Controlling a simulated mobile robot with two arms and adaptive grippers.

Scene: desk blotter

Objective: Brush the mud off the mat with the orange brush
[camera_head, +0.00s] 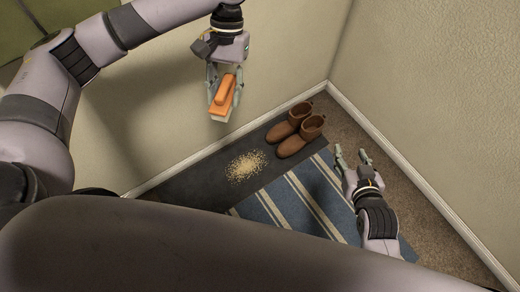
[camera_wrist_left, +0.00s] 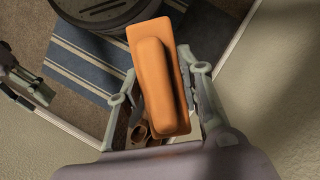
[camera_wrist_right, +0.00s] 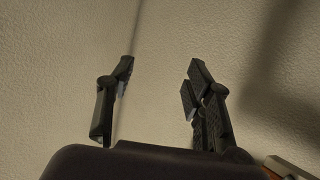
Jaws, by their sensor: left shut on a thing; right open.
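My left gripper (camera_head: 224,88) is shut on the orange brush (camera_head: 224,97) and holds it in the air near the back wall, with pale bristles facing down. The brush fills the middle of the left wrist view (camera_wrist_left: 160,85), between the fingers. The mud (camera_head: 246,166) is a patch of tan crumbs on the dark grey mat (camera_head: 190,184), below and right of the brush.
A pair of brown boots (camera_head: 300,132) stands at the far end of the dark mat, near the wall corner. A blue and cream striped rug (camera_head: 300,208) lies in front of the mat. Walls with a white baseboard (camera_head: 420,165) bound the floor at the back and right.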

